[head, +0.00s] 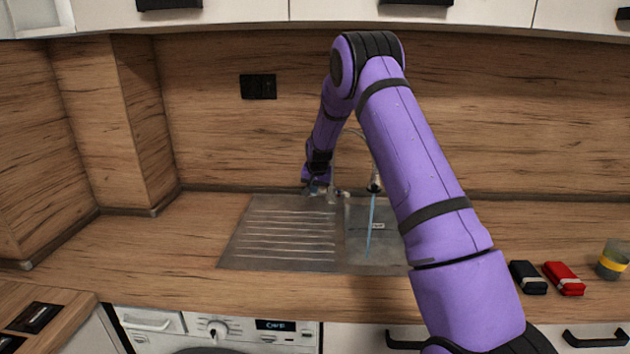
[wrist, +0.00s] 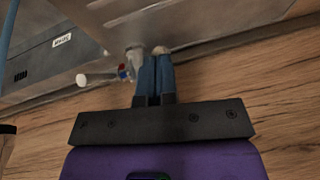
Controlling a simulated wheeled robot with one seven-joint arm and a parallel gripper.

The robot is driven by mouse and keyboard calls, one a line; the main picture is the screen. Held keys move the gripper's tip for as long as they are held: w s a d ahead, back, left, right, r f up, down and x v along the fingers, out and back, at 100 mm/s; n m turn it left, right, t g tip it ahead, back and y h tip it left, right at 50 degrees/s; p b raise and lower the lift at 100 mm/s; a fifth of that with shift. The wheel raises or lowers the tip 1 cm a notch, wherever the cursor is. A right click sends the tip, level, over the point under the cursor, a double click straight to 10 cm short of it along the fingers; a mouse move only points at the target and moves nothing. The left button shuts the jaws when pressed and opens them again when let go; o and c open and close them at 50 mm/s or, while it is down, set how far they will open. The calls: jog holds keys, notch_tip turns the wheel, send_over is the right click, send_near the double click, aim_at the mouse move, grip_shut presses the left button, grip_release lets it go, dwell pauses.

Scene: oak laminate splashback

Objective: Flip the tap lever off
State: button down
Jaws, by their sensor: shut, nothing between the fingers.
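The tap's curved spout (head: 375,184) hangs over the sink bowl in the head view, with a blue stream of water (head: 370,225) falling from it. My arm hides part of the tap. The tap lever (wrist: 88,79) shows in the wrist view as a short bar with a pale round end, beside a red and blue mark on the tap body (wrist: 125,72). My gripper (wrist: 153,56) is shut and empty, its fingers just right of the tap body; whether they touch is unclear. In the head view my gripper (head: 317,190) is low behind the sink.
The steel sink (head: 240,245) has a ribbed drainer on the left and a bowl on the right. A black item (head: 528,277), a red item (head: 564,278) and a cup (head: 612,260) stand on the right counter. The wooden splashback (head: 220,140) rises close behind.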

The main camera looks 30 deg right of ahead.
dwell(0.3)
jog(key=v, duration=1.3)
jog(key=shift+d, duration=0.2)
jog(key=shift+w, duration=0.1)
